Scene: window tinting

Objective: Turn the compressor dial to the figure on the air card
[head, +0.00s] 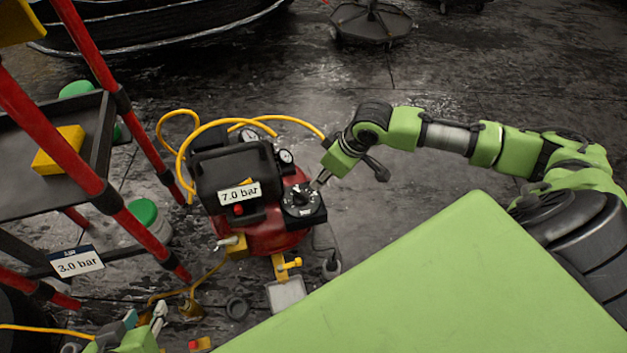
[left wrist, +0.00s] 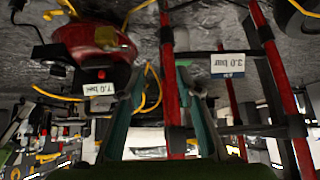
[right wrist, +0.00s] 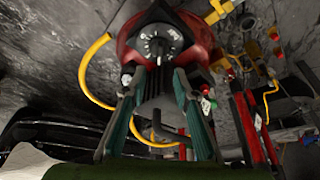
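The red compressor (head: 265,238) stands on the floor, with a black dial (head: 299,198) on top; the dial also shows in the right wrist view (right wrist: 158,43). Its scale is too small to read. A white label on the compressor (head: 239,194) reads 7.0 bar. The air card (head: 77,262) on the cart reads 3.0 bar; it also shows upside down in the left wrist view (left wrist: 227,64). My right gripper (head: 320,183) is beside the dial, its fingers apart and pointing towards it; contact is unclear. My left gripper (head: 148,320) is open and empty at the lower left.
A red-framed cart (head: 85,150) with a yellow block (head: 58,150) stands left of the compressor. Yellow hoses (head: 190,145) curve around the compressor. A green surface (head: 440,290) fills the lower right. Two gauges (head: 285,156) stand behind the dial. The floor behind is mostly clear.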

